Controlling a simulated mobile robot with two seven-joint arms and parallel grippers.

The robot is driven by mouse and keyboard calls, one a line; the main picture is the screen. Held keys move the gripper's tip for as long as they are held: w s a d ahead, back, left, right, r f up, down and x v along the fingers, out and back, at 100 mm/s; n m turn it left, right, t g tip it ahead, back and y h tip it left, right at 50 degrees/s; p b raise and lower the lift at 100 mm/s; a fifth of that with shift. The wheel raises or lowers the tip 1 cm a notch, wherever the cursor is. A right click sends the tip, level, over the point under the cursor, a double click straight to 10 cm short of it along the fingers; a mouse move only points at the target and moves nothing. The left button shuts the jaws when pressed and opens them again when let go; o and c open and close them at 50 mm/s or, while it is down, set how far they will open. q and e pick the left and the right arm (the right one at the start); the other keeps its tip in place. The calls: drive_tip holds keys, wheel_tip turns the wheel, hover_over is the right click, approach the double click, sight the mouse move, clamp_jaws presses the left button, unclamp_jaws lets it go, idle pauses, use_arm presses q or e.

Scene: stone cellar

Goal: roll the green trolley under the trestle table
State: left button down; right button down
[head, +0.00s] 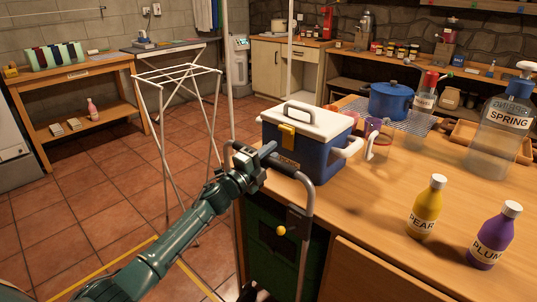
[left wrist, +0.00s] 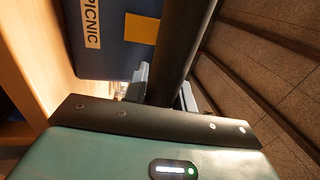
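The green trolley (head: 262,262) stands low in the middle of the head view, below the left edge of the wooden table (head: 345,215). How far it is under the tabletop I cannot tell. Its dark grey handle (head: 306,208) rises in front of that edge, above tabletop height. A yellow knob shows low beside the handle. My left gripper (head: 252,163) is at the handle's upper bar. In the left wrist view the dark bar (left wrist: 184,42) runs between its fingers (left wrist: 163,92), which close around it. My right gripper is out of view.
A blue-and-white PICNIC cooler (head: 302,142) stands on the tabletop close behind my left gripper. PEAR (head: 425,210) and PLUM (head: 492,240) bottles stand near the front. A white drying rack (head: 176,75) stands left on the tiles. Yellow floor lines (head: 108,264) show at lower left.

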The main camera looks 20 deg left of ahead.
use_arm(q)
drive_tip(key=c, duration=1.5)
unclamp_jaws()
drive_tip(key=shift+w+r, duration=0.15)
drive_tip(key=shift+r, duration=0.1)
drive_tip(key=shift+o, duration=0.7)
drive_tip(key=shift+w+d+f, duration=0.1)
drive_tip(key=shift+w+f, duration=0.05)
drive_tip(key=shift+o, duration=1)
drive_tip(key=shift+f, duration=0.1)
drive_tip(key=v, duration=1.3)
